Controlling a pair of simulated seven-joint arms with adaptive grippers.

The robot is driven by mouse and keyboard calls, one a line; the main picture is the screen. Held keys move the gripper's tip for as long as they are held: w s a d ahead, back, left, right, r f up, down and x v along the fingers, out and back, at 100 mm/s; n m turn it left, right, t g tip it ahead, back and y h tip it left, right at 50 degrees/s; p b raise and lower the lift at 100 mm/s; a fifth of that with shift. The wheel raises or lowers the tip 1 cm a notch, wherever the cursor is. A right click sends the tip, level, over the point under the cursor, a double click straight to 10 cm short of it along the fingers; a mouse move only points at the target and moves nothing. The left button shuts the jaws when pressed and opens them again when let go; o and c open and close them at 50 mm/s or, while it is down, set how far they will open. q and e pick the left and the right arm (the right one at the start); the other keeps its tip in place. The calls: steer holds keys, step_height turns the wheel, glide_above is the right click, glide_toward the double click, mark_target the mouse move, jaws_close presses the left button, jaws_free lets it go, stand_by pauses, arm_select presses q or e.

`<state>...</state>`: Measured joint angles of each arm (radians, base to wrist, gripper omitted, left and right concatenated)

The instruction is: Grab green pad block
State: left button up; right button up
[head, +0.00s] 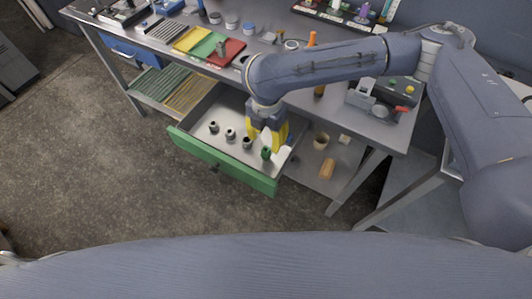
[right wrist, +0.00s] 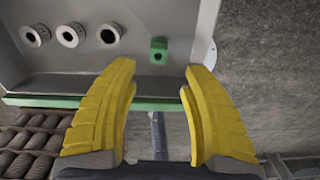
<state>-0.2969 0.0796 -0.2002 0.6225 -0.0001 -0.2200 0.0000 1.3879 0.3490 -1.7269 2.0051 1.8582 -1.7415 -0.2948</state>
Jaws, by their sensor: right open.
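The green pad block (head: 266,153) sits in the open drawer (head: 222,168), at the right end of a row of nut-like metal parts. My right gripper (head: 268,143) has yellow fingers and reaches down over the right part of the drawer. In the right wrist view the gripper (right wrist: 158,68) is open, with nothing between its fingers. My left gripper is not in view.
Several metal parts (right wrist: 68,37) stand beside the block in the drawer. The drawer's green front (head: 235,177) forms a raised edge. The workbench above holds coloured trays (head: 207,44) and a grey device (head: 380,98).

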mark_target(266, 151)
steer(key=shift+w+f, duration=0.15)
steer(key=shift+f, duration=4.5)
steer(key=shift+c, duration=0.2)
jaws_close()
